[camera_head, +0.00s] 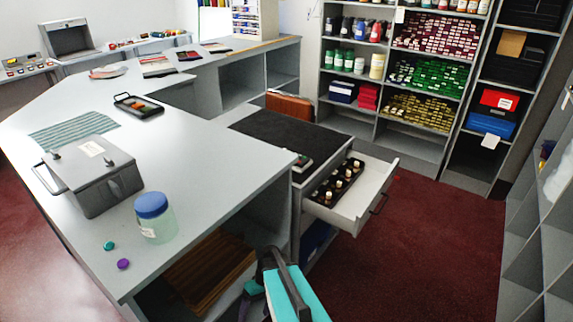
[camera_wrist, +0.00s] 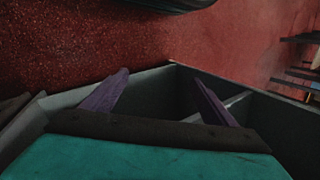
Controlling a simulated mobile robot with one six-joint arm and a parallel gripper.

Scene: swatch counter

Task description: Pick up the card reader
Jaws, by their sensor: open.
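A small dark device with a pale greenish face, which looks like the card reader (camera_head: 302,162), lies at the front edge of the black mat on the lower counter, just above the open drawer. My gripper (camera_wrist: 158,92) shows in the wrist view with its two purple fingers apart and nothing between them. It points toward grey shelf panels and the red floor. The card reader is not in the wrist view.
The drawer (camera_head: 378,184) stands pulled out, holding several small bottles. A grey metal box (camera_head: 95,180) and a blue-lidded jar (camera_head: 155,222) stand on the long counter (camera_head: 200,170). Full shelves line the back. Red floor (camera_head: 430,250) is free on the right.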

